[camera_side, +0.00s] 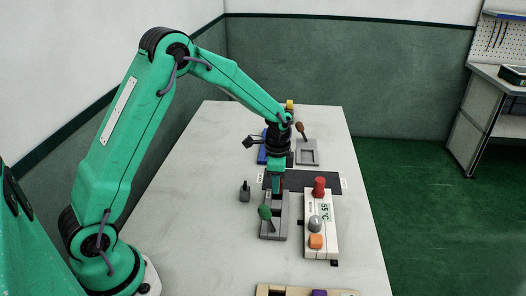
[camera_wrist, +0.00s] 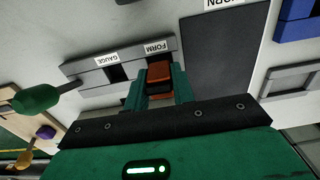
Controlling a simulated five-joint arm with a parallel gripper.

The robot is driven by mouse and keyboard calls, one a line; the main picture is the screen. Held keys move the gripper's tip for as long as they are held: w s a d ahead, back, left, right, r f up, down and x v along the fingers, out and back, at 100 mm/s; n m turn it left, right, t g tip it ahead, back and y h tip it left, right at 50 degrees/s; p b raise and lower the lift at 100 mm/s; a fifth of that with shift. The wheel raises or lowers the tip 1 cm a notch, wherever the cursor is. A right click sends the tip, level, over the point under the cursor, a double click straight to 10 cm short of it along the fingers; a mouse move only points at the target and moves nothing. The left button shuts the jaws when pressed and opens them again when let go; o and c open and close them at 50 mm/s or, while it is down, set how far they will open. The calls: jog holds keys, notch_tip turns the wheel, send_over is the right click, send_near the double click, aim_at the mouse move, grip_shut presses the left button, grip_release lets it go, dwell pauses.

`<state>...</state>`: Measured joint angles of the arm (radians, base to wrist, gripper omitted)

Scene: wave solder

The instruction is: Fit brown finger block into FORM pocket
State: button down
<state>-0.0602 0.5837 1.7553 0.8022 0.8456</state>
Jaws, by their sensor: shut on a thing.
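My gripper (camera_wrist: 161,86) is shut on the brown finger block (camera_wrist: 159,76), whose near face looks orange in the wrist view. The grey fixture (camera_wrist: 88,66) carries two labels, GAUGE and FORM. The GAUGE pocket (camera_wrist: 118,73) looks dark and empty. In the side view my gripper (camera_side: 277,190) points down at the far end of the fixture (camera_side: 268,229), and the block is mostly hidden.
A green-knobbed lever (camera_side: 265,212) rises at the near part of the fixture. To its right stands a white heater box (camera_side: 321,246) with a red knob (camera_side: 319,187). A dark mat (camera_side: 329,182) lies behind.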

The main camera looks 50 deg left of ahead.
jog(key=shift+f, duration=0.55)
jog(key=shift+f, duration=0.7)
dwell(1.2)
jog(key=c, duration=1.1)
grip_release()
jog(key=shift+s, duration=0.1)
jog(key=shift+r, duration=4)
